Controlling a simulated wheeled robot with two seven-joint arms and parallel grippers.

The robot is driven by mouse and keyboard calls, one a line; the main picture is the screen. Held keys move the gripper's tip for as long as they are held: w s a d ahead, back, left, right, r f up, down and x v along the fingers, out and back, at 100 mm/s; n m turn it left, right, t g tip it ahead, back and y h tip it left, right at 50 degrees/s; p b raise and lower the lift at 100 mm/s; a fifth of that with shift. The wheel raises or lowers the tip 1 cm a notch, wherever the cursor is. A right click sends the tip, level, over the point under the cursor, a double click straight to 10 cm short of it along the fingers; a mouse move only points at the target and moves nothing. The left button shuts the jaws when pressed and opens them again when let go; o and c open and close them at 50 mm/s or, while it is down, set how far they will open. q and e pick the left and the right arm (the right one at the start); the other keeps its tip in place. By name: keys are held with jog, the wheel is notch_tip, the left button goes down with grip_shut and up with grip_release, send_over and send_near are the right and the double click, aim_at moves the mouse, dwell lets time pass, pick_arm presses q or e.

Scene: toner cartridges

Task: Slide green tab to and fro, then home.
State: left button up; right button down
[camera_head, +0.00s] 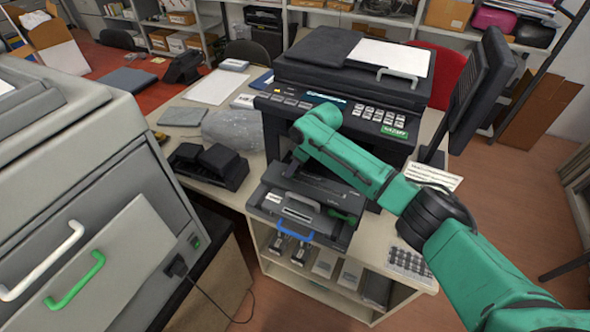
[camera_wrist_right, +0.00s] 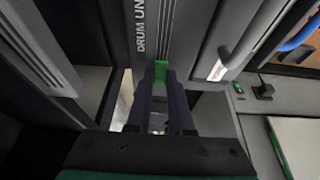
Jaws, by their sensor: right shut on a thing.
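The green tab (camera_wrist_right: 161,70) shows in the right wrist view at the end of a dark grey strip on the drum unit (camera_wrist_right: 148,25), which has white lettering. My right gripper (camera_wrist_right: 162,88) is shut on the tab, one dark finger on each side of it. In the head view my right arm reaches over the pulled-out drum unit (camera_head: 312,212) below the black printer (camera_head: 345,100). My right gripper's fingertips and the tab are hard to make out there, behind my wrist. My left gripper is not in view.
A blue handle (camera_head: 296,232) is at the front of the drum unit, and a dark green part (camera_head: 342,216) lies at its right. A large grey machine (camera_head: 95,190) with white and green handles stands at the left. A black device (camera_head: 210,165) sits on the table close by.

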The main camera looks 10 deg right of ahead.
jog(key=shift+a+r, duration=0.15)
jog(key=shift+a, duration=0.1)
jog(key=c, duration=0.8)
grip_release()
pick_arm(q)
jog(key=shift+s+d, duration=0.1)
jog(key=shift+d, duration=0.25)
pick_arm(e)
jog(key=shift+d, duration=0.1)
pick_arm(q)
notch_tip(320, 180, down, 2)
jog(key=b, duration=0.2)
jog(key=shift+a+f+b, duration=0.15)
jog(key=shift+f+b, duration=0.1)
jog(key=shift+b, duration=0.05)
pick_arm(e)
jog(key=v, duration=1.4)
